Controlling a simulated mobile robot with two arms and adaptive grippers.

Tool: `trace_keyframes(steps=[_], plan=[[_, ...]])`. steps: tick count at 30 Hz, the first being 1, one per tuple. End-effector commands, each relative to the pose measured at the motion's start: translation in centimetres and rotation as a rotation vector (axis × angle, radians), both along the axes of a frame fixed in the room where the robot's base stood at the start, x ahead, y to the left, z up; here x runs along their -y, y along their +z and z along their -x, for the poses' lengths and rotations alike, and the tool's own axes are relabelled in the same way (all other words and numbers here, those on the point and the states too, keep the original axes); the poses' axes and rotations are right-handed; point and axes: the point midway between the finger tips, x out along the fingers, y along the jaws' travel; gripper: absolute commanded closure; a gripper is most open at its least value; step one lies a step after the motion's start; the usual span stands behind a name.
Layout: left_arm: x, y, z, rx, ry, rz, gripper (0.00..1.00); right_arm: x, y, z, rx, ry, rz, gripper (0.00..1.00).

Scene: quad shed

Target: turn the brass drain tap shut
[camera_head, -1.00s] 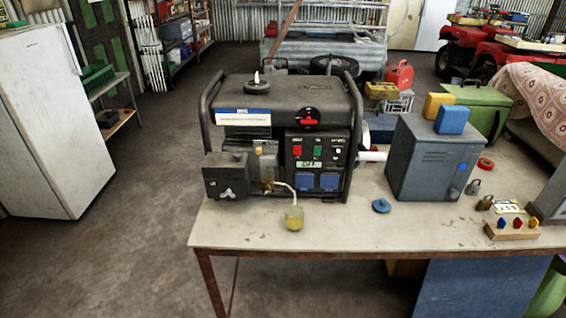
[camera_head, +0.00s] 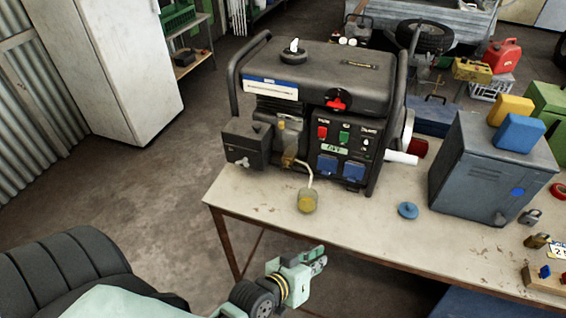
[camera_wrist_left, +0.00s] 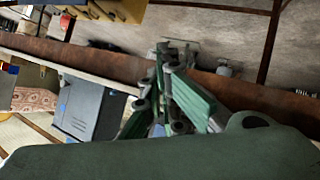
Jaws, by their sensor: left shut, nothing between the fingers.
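The black generator (camera_head: 310,80) stands on the left part of the bench. The brass drain tap (camera_head: 288,160) is small at its lower front left, below the carburettor area. A pale tube runs from it to a small jar with yellowish liquid (camera_head: 307,203). The tap handle's angle is too small to tell. My left gripper (camera_head: 320,261) is pale green, shut and empty, in front of and below the bench's front edge, apart from the tap. Its fingers also show in the left wrist view (camera_wrist_left: 172,58). My right gripper is not in view.
The bench (camera_head: 350,225) has a bare strip along its front edge. A blue cap (camera_head: 407,210) lies on it, right of the jar. A grey metal box (camera_head: 490,165) stands to the right. A white fridge (camera_head: 110,60) stands at the left; the floor between is clear.

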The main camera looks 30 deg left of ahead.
Motion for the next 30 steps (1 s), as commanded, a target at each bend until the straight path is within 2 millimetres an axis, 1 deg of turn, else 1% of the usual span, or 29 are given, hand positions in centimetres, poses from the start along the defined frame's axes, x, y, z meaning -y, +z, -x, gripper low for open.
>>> trace_keyframes(steps=[1, 4, 7, 8, 9, 10, 12, 13, 15, 18, 22, 26, 30], plan=[[-0.3, 1.2, -0.7, 0.048, 0.033, 0.032, 1.0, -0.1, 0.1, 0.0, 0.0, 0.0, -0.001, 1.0], [-1.2, 3.7, -2.2, 0.159, 0.112, 0.099, 1.0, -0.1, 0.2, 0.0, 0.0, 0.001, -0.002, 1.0], [-2.9, 6.8, -3.4, 0.291, 0.218, 0.178, 1.0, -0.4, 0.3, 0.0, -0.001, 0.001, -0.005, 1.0], [-3.6, 7.9, -3.6, 0.335, 0.258, 0.203, 1.0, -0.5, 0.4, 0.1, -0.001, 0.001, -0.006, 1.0], [-4.8, 9.3, -3.9, 0.4, 0.317, 0.239, 1.0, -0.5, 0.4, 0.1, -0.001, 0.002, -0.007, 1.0], [-5.8, 10.3, -3.9, 0.448, 0.365, 0.264, 1.0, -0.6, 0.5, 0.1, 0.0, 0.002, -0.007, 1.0], [-8.3, 12.3, -3.7, 0.555, 0.477, 0.318, 1.0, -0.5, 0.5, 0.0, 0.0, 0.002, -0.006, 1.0], [-9.3, 12.9, -3.4, 0.594, 0.524, 0.335, 1.0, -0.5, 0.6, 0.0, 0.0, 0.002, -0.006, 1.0], [-11.4, 13.8, -2.6, 0.67, 0.618, 0.366, 1.0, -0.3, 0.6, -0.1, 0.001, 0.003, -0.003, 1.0], [-13.4, 14.4, -1.5, 0.743, 0.714, 0.39, 1.0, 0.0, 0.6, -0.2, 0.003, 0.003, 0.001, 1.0], [-14.7, 14.7, -0.9, 0.786, 0.772, 0.401, 1.0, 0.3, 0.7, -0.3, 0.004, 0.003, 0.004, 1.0], [-15.4, 15.1, -1.8, 0.794, 0.779, 0.4, 1.0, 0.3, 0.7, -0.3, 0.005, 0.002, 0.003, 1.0], [-16.5, 15.6, -3.9, 0.795, 0.778, 0.401, 1.0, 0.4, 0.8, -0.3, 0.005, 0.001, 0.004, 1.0]])
